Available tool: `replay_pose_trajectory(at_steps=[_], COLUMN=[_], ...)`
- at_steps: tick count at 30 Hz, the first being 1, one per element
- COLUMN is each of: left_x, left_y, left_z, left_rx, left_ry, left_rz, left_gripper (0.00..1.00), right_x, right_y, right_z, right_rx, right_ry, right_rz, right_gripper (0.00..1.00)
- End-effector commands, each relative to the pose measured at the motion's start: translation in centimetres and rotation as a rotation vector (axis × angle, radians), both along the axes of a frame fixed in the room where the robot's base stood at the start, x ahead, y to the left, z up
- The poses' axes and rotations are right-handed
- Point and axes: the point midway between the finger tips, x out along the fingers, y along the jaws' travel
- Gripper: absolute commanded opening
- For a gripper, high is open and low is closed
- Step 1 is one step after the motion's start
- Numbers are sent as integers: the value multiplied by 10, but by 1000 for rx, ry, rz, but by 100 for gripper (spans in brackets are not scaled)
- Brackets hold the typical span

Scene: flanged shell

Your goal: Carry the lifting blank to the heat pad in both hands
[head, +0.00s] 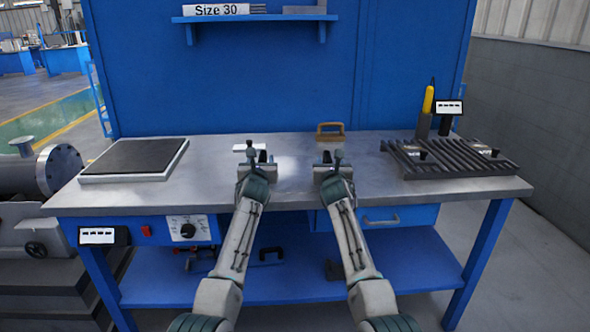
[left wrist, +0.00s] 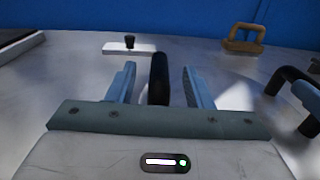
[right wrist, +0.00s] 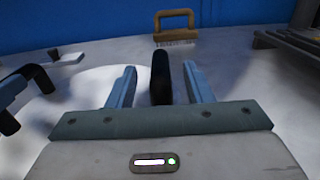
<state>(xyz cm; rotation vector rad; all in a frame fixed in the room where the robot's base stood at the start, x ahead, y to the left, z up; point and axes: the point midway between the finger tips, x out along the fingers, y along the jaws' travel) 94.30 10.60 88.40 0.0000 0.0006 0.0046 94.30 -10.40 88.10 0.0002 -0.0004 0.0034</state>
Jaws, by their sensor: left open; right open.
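The lifting blank shows mainly by its two black handles. One handle (left wrist: 159,78) stands between the fingers of my left gripper (left wrist: 158,85); the other handle (right wrist: 161,76) stands between the fingers of my right gripper (right wrist: 161,88). Both grippers are open, with gaps beside the handles. The blank's body is hard to tell from the shiny tabletop; a pale round patch (right wrist: 92,92) lies between the handles. In the head view my left gripper (head: 254,163) and right gripper (head: 333,163) are level, mid-table. The heat pad (head: 135,157), a dark square on a pale base, lies at the table's left.
A small white plate with a black knob (left wrist: 130,48) lies behind my left gripper. A wooden-handled brush (head: 330,130) stands at the back. A dark slatted rack (head: 450,160) and a yellow-handled tool (head: 427,105) are at right. The table between blank and pad looks clear.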

Motion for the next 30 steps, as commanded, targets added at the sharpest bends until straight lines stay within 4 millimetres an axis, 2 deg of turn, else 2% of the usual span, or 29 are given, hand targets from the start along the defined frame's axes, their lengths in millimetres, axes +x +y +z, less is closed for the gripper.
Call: replay_pose_trajectory(at_steps=[9, 24, 25, 30], left_x=[24, 30, 30, 30], left_y=[1, 0, 0, 0], left_z=[1, 0, 0, 0], left_rx=[1, 0, 0, 0], left_ry=[-1, 0, 0, 0], left_rz=[3, -1, -1, 0], left_gripper=[46, 46, 44, 11], right_x=[24, 30, 30, 30], right_y=[-1, 0, 0, 0], right_z=[1, 0, 0, 0], right_rx=[-2, 0, 0, 0], right_ry=[-1, -1, -1, -1], right_rz=[-3, 0, 0, 0], right_gripper=[46, 46, 44, 11])
